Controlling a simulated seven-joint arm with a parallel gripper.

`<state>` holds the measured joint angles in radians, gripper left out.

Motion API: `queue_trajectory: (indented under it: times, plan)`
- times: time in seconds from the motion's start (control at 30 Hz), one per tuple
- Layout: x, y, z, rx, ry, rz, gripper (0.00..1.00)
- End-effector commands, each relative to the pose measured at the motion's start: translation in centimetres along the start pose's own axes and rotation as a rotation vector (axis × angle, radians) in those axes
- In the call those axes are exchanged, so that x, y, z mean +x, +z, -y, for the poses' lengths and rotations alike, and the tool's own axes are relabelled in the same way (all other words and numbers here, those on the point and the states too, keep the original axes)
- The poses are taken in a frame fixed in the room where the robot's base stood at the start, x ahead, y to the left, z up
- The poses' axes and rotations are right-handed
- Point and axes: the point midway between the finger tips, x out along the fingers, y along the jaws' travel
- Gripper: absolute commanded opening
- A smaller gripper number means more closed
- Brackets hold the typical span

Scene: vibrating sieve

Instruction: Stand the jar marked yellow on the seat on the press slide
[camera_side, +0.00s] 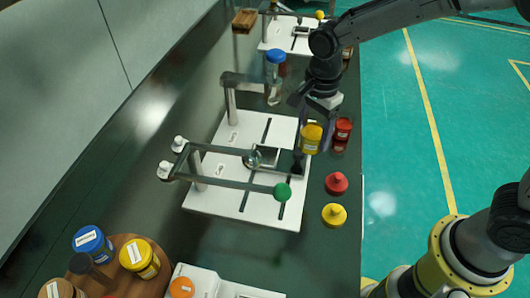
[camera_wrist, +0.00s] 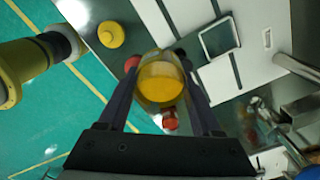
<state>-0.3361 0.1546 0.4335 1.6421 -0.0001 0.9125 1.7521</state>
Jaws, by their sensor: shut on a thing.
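The jar with a yellow lid (camera_side: 311,135) is held by my gripper (camera_side: 316,124) at the right edge of a white slotted base plate (camera_side: 232,207). It appears roughly upright; whether its bottom touches anything is unclear. In the wrist view the yellow jar (camera_wrist: 160,82) sits between the two fingers of my gripper (camera_wrist: 160,72). A small square frame, seemingly the slide's seat (camera_side: 266,154), lies on the plate left of the jar, near a ring on the press arm. It shows empty in the wrist view (camera_wrist: 219,38), up and right of the jar.
A red jar (camera_side: 343,131) stands close right of the held jar. A red knobbed piece (camera_side: 336,183) and a yellow one (camera_side: 334,214) lie in front. Several jars stand on a round wooden tray (camera_side: 123,242).

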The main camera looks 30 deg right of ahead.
Motion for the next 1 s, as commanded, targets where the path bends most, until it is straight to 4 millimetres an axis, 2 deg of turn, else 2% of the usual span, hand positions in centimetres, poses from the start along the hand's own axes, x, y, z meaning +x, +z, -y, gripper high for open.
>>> queue_trajectory:
  times: [0.43, 0.6, 0.7, 1.0]
  plan:
    - [3.9, 1.6, 8.3, -0.002, 0.0, 0.0, 0.11]
    - [6.9, 2.0, 10.8, -0.002, 0.001, 0.0, 0.11]
    - [8.1, 2.2, 11.9, -0.002, 0.0, 0.0, 0.11]
    - [9.7, 2.4, 13.1, -0.002, 0.0, 0.0, 0.11]
